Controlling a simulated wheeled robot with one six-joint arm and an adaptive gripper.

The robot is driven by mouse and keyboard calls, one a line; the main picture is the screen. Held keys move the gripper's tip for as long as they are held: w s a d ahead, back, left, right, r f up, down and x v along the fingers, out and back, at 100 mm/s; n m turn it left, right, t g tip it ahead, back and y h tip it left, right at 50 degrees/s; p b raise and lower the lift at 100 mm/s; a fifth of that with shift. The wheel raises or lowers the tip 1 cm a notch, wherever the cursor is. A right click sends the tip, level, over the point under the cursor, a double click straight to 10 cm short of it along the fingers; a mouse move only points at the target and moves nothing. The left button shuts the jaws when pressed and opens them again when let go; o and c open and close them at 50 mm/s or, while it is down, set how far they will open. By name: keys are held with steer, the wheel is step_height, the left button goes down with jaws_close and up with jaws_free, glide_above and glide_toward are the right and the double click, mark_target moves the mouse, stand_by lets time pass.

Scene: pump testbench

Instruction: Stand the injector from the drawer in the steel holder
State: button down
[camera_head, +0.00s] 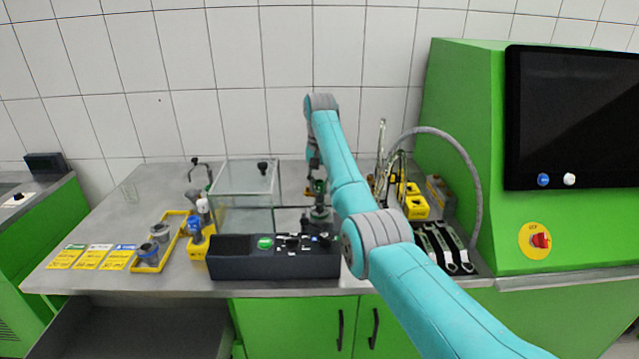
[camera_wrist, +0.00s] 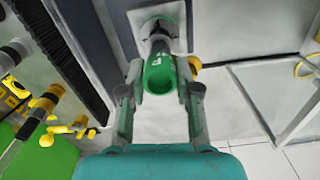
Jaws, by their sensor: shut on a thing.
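In the wrist view my gripper (camera_wrist: 164,82) is shut on the injector (camera_wrist: 158,74), one finger on each side of its green, hollow end. The injector's dark narrower part points away from the camera, at a pale square piece with a round collar (camera_wrist: 178,22), which looks like the steel holder. I cannot tell whether the tip is inside it or only in front of it. In the head view my gripper (camera_head: 318,212) is low over the bench, behind the black control box. The injector and holder are too small and covered there to make out. The drawer (camera_head: 150,328) at lower left is open and looks empty.
The black control box (camera_head: 275,262) stands at the bench's front edge. A clear glass box (camera_head: 243,190) is left of my gripper. Yellow trays (camera_head: 160,245) are further left. Wrenches (camera_head: 445,245), yellow bins (camera_head: 415,207) and a grey hose (camera_head: 470,180) are at right.

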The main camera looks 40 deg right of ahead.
steer(key=shift+f, duration=1.3)
stand_by(0.9)
steer(key=c, duration=0.7)
jaws_free()
steer(key=shift+c, duration=0.2)
